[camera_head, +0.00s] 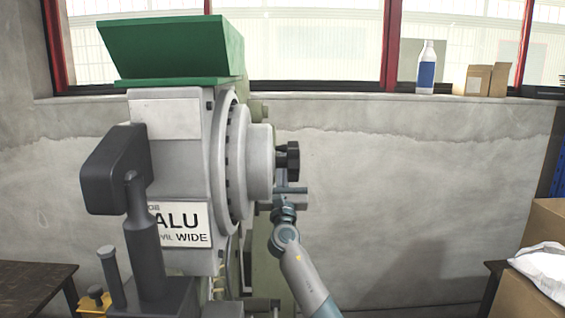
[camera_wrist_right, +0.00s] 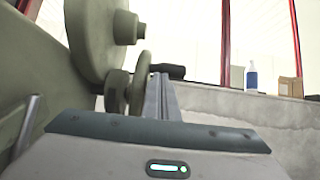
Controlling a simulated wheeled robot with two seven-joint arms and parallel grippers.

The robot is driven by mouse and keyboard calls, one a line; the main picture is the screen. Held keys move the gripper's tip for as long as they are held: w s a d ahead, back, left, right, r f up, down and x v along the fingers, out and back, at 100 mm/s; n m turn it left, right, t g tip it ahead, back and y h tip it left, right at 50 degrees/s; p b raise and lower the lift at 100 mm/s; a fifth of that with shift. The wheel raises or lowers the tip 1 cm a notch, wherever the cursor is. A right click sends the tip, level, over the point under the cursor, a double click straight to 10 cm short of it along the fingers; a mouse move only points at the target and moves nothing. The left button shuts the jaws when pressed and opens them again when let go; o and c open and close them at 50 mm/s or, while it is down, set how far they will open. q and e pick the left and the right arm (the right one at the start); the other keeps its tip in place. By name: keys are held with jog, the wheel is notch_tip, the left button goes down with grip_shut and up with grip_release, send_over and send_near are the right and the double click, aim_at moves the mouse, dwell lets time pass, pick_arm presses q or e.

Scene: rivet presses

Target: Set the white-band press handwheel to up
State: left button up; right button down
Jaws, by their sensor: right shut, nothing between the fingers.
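A large grey press (camera_head: 180,160) with a green top stands left of centre in the head view. It bears a white plate reading "ALU" and "WIDE" (camera_head: 182,224). A black knobbed handwheel (camera_head: 288,160) sticks out on its right side. My right gripper (camera_head: 291,189) is just below the handwheel, by the press's side; in this view I cannot tell whether they touch. In the right wrist view my fingers (camera_wrist_right: 161,95) are closed together and empty, beside greenish-grey round parts (camera_wrist_right: 138,85). A dark cylinder (camera_wrist_right: 172,71) lies just behind the fingertips. My left gripper is not in view.
A grey wall runs behind, with a bottle (camera_head: 427,68) and a cardboard box (camera_head: 478,79) on the window ledge. Boxes and a white bag (camera_head: 545,268) are at lower right. A dark table (camera_head: 35,285) is at lower left. Space right of the press is clear.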

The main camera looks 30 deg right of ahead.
aim_at(283, 150)
jog(key=shift+w+r+p, duration=0.1)
jog(key=shift+r+p, duration=0.7)
jog(key=shift+r, duration=0.35)
jog(key=shift+w+d+r+p, duration=0.15)
jog(key=shift+r+p, duration=0.2)
jog(key=shift+r, duration=0.2)
